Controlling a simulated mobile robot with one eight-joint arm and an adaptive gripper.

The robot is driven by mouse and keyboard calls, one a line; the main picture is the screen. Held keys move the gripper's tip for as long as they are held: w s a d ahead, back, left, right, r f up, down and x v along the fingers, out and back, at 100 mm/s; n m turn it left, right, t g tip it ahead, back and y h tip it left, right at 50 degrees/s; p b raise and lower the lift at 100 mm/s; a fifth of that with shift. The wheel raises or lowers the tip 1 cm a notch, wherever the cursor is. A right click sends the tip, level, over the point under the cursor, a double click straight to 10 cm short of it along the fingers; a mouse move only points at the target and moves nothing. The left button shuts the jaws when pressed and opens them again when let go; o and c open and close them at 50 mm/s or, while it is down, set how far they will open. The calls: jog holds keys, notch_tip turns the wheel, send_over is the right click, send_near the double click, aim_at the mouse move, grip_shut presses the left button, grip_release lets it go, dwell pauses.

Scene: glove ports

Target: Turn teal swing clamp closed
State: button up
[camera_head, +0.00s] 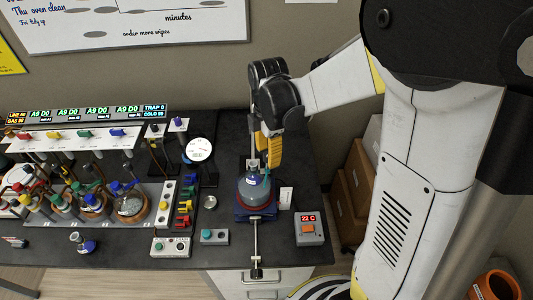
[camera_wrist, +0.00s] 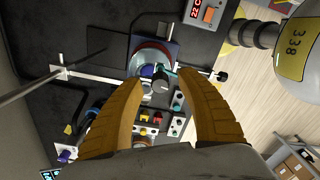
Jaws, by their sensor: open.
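My gripper (camera_head: 268,158) hangs over the flask (camera_head: 253,190) from above, its yellow fingers pointing down. In the wrist view my gripper (camera_wrist: 160,78) is open, with a clear gap between its fingertips. A small teal part (camera_wrist: 160,70), which looks like the swing clamp, shows between the fingertips beside the flask's neck. I cannot tell how far it is swung or whether the fingers touch it. The round flask sits on a dark blue base (camera_head: 256,217). In the head view the fingers partly hide the flask's neck and the clamp.
A grey box with a red 22 C display (camera_head: 309,229) stands to the right. Small switch boxes (camera_head: 214,237) and a rack of flasks with coloured valves (camera_head: 90,205) stand to the left. Cardboard boxes (camera_head: 355,185) are beyond the bench's right edge.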

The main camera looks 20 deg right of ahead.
jog(key=shift+f, duration=0.45)
grip_shut()
